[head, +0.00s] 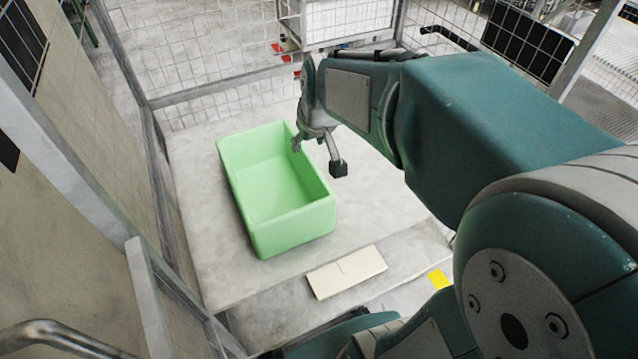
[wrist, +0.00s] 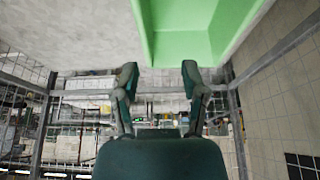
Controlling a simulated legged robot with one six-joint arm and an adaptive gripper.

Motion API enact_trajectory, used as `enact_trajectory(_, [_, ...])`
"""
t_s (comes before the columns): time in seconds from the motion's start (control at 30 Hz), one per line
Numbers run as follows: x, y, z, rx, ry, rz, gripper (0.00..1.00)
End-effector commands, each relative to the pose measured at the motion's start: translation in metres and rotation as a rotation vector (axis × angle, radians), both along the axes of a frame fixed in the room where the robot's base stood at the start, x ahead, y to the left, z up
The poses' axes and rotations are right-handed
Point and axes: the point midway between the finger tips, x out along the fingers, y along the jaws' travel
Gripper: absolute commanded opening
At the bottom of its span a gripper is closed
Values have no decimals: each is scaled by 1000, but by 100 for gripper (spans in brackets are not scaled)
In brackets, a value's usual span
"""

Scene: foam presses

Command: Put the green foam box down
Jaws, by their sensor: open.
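The green foam box (head: 293,234) is an open-topped tub resting on the grey floor inside a mesh cage in the head view. It stands upright and looks empty. My gripper (head: 318,160) is open at the box's right long side, with its fingers near the rim. In the head view I cannot tell whether a finger touches the rim. In the wrist view my gripper (wrist: 158,78) has its two fingers spread with nothing between them. The green box (wrist: 185,44) shows beyond the fingertips, at the top right.
Wire mesh walls with grey posts (head: 215,92) stand behind the box and along the left. A flat cream panel (head: 346,272) lies on the floor in front of the box. A yellow patch (head: 438,279) is to its right. Bare floor (head: 195,205) surrounds the box.

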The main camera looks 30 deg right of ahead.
Motion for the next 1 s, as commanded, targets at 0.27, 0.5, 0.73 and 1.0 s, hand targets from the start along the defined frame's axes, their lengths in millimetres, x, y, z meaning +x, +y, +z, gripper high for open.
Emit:
enact_trajectory(0.27, [-73, 32, 29, -2, -39, 7, 56])
enact_trajectory(0.5, [-131, 47, 35, 1, -64, 2, 56])
enact_trajectory(0.73, [-155, 51, 33, 2, -73, -4, 56])
enact_trajectory(1.0, [-155, 51, 32, 3, -72, -5, 56])
